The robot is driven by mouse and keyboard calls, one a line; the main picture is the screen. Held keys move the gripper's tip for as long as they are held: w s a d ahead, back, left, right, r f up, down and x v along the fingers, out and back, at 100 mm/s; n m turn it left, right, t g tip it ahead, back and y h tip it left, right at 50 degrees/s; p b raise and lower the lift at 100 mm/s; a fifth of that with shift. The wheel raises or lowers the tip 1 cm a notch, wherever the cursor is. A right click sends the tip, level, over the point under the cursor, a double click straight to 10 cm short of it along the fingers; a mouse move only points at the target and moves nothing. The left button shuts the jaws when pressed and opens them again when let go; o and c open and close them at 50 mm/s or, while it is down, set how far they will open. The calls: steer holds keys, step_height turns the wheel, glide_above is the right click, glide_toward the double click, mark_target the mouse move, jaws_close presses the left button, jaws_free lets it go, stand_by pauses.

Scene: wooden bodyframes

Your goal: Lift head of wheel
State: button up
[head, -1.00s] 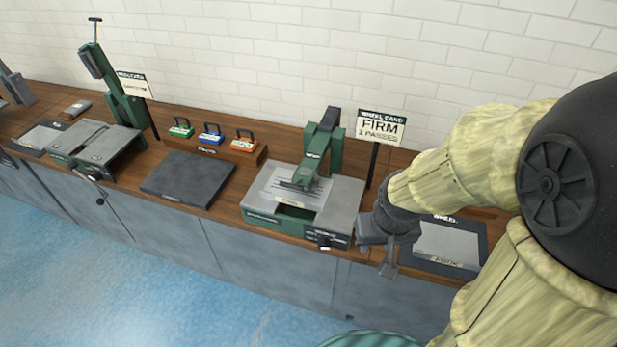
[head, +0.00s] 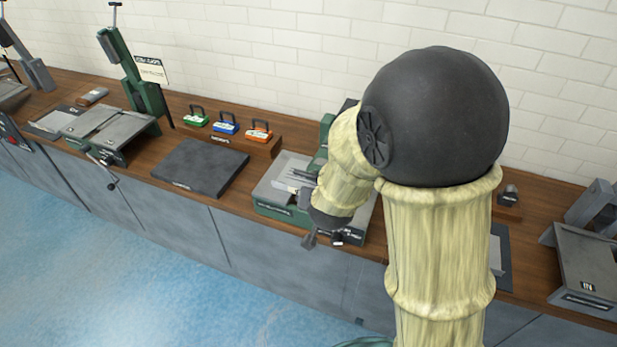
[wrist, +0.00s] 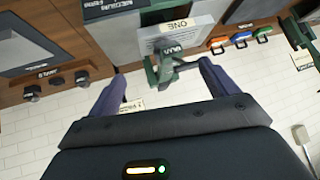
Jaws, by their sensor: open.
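The wheel station's grey bed (head: 270,190) stands on the bench in the head view. Its green upright head (head: 325,133) is mostly hidden behind my arm. The wrist view shows the green head (wrist: 163,72) beside a grey plate labelled ONE. My gripper (wrist: 163,88) is open, with one purple finger on each side of the green head's near part. I cannot tell whether a finger touches it.
A dark flat pad (head: 200,167) and a rack with green, blue and orange blocks (head: 227,125) are to the left. Another green-armed station (head: 125,75) is farther left. A grey machine (head: 580,265) stands at the right. The white brick wall (head: 290,45) is behind.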

mark_target(305, 173)
steer(key=s+a+f+m+t+h+b, duration=0.2)
steer(key=a+f+t+h+b, duration=0.1)
steer(key=a+t+h+b, duration=0.3)
steer(key=a+t, duration=0.2)
steer(key=a, duration=0.2)
steer(key=shift+s+f+h, duration=0.15)
steer(key=shift+f+h, duration=0.05)
steer(key=shift+h, duration=0.1)
steer(key=shift+d, duration=0.1)
steer(key=p+x, duration=0.3)
steer(key=x, duration=1.4)
steer(key=shift+w, duration=0.2)
steer(key=c, duration=1.4)
